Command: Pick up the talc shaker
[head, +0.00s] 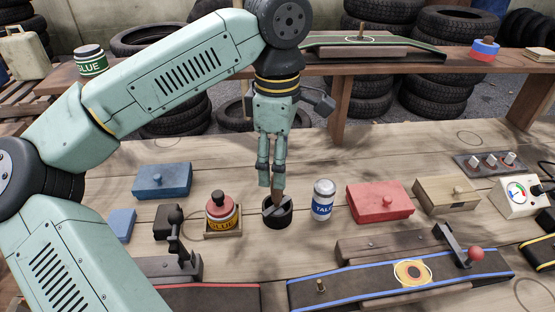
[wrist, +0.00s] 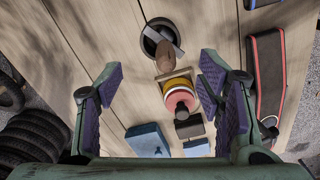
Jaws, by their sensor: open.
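The talc shaker (head: 323,200) is a small white and blue can with a grey top, labelled TALC. It stands upright on the wooden bench in the head view, just right of a black round pot. I cannot make it out in the wrist view. My gripper (head: 272,182) points down over the black pot, left of the shaker and apart from it. In the wrist view my gripper (wrist: 163,90) has its purple-padded fingers spread wide, with nothing held between them.
The black pot (head: 278,218) holds a brown-handled tool below my fingers. A red-topped glue pot (head: 221,210) stands left of it. A red box (head: 380,202) lies close right of the shaker. A blue-edged strip (head: 330,290) lies in front. Bare bench lies behind the shaker.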

